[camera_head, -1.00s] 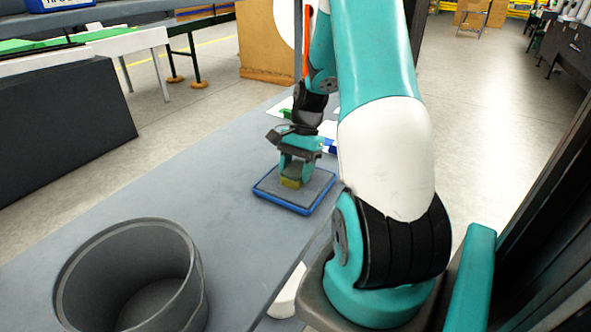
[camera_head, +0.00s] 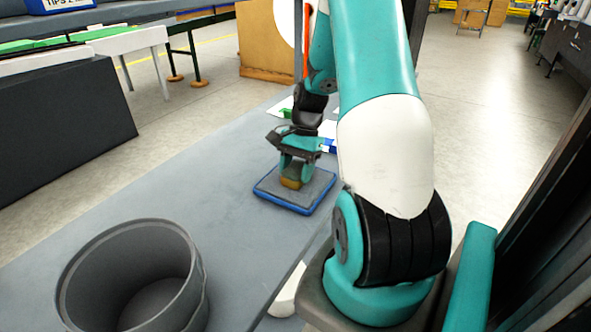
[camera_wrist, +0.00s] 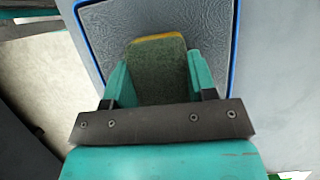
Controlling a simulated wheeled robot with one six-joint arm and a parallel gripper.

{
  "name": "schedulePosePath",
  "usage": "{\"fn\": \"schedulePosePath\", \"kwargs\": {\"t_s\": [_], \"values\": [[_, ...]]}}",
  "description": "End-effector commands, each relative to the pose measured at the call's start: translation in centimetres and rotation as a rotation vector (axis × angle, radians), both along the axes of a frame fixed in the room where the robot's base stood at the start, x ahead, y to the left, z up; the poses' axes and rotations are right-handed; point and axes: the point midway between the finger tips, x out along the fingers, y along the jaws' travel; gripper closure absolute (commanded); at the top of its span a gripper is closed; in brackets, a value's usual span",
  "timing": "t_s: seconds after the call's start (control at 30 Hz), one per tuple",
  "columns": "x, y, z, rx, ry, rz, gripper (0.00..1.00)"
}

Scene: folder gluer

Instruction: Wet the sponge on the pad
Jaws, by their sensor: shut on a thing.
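The sponge (camera_head: 290,183) is a small yellowish block with a green side, held between the teal fingers of my gripper (camera_head: 297,172). In the wrist view the sponge (camera_wrist: 158,72) shows its green face and a yellow edge at the far end, between the two fingers of my gripper (camera_wrist: 158,85). The pad (camera_head: 318,186) is a grey square with a blue rim lying on the table; it also fills the upper middle of the wrist view (camera_wrist: 205,22). The sponge's lower end is at the pad's surface; the contact itself is hard to see.
A dark grey round bin (camera_head: 130,275) stands at the near left of the grey table (camera_head: 215,205). White papers and small green and blue items (camera_head: 287,113) lie behind the pad. The table between bin and pad is clear.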

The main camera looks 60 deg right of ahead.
Motion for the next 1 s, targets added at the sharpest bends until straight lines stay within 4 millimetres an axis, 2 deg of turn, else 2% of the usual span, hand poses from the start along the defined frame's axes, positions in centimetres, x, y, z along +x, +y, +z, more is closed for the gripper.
{"fn": "schedulePosePath", "kwargs": {"t_s": [0.43,1.0], "values": [[-0.1,0.0,0.1,0.001,0.003,-0.001,0.67],[0.0,0.0,4.7,0.001,0.001,-0.001,0.67]]}}
